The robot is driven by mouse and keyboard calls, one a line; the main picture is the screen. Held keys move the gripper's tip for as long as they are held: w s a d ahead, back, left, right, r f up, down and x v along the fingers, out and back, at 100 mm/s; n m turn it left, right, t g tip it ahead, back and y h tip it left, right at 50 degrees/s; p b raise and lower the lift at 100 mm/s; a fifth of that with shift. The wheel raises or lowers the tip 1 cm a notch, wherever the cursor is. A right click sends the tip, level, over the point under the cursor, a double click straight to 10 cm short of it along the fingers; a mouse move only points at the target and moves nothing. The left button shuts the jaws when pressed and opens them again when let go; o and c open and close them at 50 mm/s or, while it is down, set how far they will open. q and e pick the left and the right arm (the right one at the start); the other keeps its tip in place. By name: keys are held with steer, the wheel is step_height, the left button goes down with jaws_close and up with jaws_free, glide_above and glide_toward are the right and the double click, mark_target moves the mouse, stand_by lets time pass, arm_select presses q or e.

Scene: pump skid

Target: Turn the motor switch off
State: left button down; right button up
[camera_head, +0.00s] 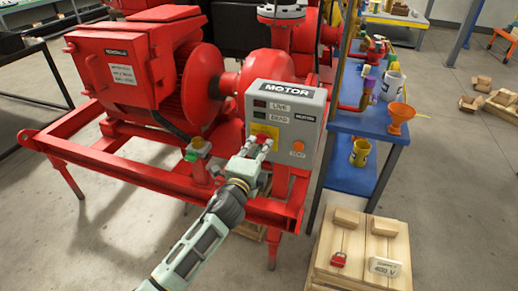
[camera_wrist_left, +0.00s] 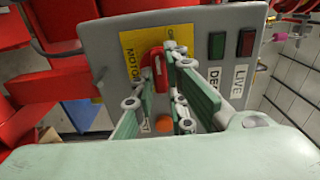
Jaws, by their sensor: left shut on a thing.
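The grey motor switch box (camera_head: 310,125) stands at the front of the red pump skid. It carries a yellow plate with a red switch handle (camera_head: 264,139), which also shows in the left wrist view (camera_wrist_left: 156,66), lengthwise up the picture. My left gripper (camera_head: 257,149) is at the handle with its fingers shut on it, and they partly cover it. Above in the head view are a red LIVE lamp (camera_head: 260,103) and a green DEAD lamp (camera_head: 260,115). I cannot tell if either is lit. An orange button (camera_head: 298,146) sits lower right. My right gripper is not in view.
The red motor (camera_head: 125,65) and skid frame (camera_head: 120,170) lie left and behind. A blue bench (camera_head: 352,185) with an orange funnel (camera_head: 399,115) stands at right. A wooden crate (camera_head: 345,235) at front right carries a red padlock (camera_head: 339,259) and a 400 V card (camera_head: 385,267).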

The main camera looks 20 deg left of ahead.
arm_select(q)
steer(key=shift+f, duration=0.1)
stand_by(0.3)
steer(key=c, duration=1.8)
jaws_free()
steer(key=shift+o, duration=0.2)
steer(key=s, duration=1.2)
steer(key=shift+a, duration=0.2)
